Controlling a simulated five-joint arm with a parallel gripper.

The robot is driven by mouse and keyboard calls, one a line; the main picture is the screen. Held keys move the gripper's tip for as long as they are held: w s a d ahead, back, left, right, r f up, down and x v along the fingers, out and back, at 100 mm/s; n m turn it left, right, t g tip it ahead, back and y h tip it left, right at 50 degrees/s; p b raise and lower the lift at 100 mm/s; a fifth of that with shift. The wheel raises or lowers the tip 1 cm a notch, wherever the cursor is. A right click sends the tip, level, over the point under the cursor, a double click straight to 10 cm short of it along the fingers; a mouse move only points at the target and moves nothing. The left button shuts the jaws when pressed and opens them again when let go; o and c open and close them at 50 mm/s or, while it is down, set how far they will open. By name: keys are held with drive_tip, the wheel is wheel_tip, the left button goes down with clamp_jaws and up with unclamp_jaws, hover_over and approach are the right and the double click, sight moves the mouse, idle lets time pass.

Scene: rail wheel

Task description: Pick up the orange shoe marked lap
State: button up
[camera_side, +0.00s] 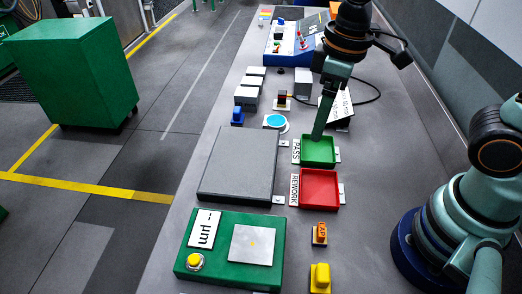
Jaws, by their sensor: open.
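The orange shoe marked lap (320,234) sits on the bench near the front, just above a yellow block in the picture. My gripper (318,137) is open and points down over the green tray labelled PASS (318,155). It is well above the orange shoe in the picture, with the red tray labelled REWORK (319,190) between them. I see nothing held in my gripper. The gap between its fingers is hard to make out from this side.
A yellow block (320,277) stands close in front of the shoe. A green unit with a yellow button (230,250) lies to its left, and a flat grey plate (238,163) lies behind that. Several grey blocks (247,95) and a blue block (237,115) stand further back.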

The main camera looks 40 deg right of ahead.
sight(323, 228)
drive_tip(key=s+a+f+n+g+h, duration=0.35)
drive_tip(key=s+a+f+n, duration=0.3)
drive_tip(key=a, duration=0.25)
drive_tip(key=shift+n+g+y, duration=0.25)
drive_tip(key=shift+g, duration=0.1)
drive_tip(key=x, duration=1.2)
drive_tip(key=shift+w+f, duration=0.1)
drive_tip(key=shift+f, duration=0.15)
clamp_jaws()
